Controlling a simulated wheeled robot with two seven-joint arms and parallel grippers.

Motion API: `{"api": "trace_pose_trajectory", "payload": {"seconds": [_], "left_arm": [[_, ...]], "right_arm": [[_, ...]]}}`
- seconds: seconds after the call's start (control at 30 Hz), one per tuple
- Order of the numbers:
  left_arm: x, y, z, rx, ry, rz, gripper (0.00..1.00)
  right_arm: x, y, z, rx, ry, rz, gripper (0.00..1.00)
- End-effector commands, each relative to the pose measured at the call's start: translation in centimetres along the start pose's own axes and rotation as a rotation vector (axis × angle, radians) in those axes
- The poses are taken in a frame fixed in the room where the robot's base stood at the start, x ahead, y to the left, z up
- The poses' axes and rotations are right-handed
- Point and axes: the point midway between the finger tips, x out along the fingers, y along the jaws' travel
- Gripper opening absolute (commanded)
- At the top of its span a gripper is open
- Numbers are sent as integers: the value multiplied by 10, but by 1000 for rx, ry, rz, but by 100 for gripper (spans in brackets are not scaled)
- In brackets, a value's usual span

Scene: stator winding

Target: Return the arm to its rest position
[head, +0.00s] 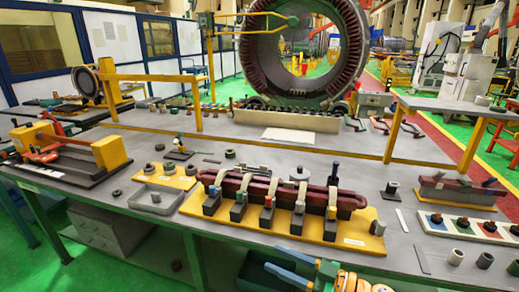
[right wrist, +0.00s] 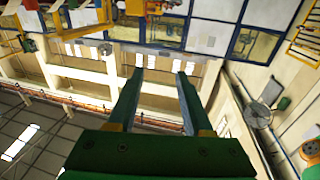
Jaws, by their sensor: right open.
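My right gripper (head: 274,258) shows at the bottom edge of the head view, in front of the near edge of the workbench (head: 150,222). Its two blue fingers are apart and point left, with nothing between them. In the right wrist view the same gripper (right wrist: 159,74) has its fingers spread and empty, and behind them are only distant walls, windows and ceiling. It touches nothing that I can see. Part of my right arm beyond the gripper is cut off by the frame. My left gripper is in neither view.
A dark red coil (head: 262,187) lies in black blocks on a yellow base (head: 195,206) near the bench's front. A grey tray (head: 136,202) stands left of it, and a white strip with coloured squares (head: 460,226) right. A large stator ring (head: 249,62) stands behind.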

Motion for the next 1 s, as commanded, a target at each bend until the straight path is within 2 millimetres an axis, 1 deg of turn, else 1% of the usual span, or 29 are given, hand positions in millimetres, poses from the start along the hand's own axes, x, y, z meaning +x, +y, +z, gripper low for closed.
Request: {"api": "trace_pose_trajectory", "payload": {"seconds": [0.03, 0.07, 0.1, 0.17, 0.2, 0.23, 0.27, 0.3, 0.37, 0.4, 0.47, 0.5, 0.57, 0.6, 0.63, 0.67, 0.7, 0.8, 0.9, 1.0], "left_arm": [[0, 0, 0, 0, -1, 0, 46], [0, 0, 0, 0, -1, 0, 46], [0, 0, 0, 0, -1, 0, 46], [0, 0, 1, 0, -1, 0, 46], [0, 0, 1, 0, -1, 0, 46], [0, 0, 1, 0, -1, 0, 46], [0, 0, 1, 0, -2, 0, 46], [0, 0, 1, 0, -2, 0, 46], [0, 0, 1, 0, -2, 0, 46], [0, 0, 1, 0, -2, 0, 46], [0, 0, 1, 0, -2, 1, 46], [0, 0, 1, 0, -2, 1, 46], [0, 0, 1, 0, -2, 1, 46], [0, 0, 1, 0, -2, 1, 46], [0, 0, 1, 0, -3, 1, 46], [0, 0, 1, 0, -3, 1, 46], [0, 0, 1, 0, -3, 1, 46], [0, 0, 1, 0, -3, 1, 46], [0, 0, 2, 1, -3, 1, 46], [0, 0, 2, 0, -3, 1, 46]], "right_arm": [[-7, 14, 26, 36, 8, 122, 51], [-14, 24, 44, 51, 0, 208, 51], [-26, 34, 71, 72, -28, 320, 51], [-49, 42, 117, 108, -102, 476, 51], [-66, 42, 148, 131, -169, 566, 51], [-79, 39, 171, 150, -223, 623, 51], [-93, 35, 194, 168, -282, 675, 51], [-111, 25, 223, 194, -365, 732, 51], [-139, 5, 263, 236, -494, 799, 51], [-157, -13, 288, 267, -584, 831, 51], [-184, -43, 322, 313, -720, 863, 51], [-202, -66, 342, 347, -811, 873, 51], [-228, -105, 368, 401, -946, 873, 51], [-244, -132, 382, 437, -1032, 865, 51], [-254, -152, 390, 463, -1091, 853, 51], [-264, -171, 397, 489, -1147, 840, 51], [-276, -194, 404, 521, -1213, 821, 51], [-296, -241, 414, 585, -1333, 772, 51], [-306, -266, 417, 620, -1393, 739, 51], [-309, -273, 418, 630, -1411, 729, 51]]}}
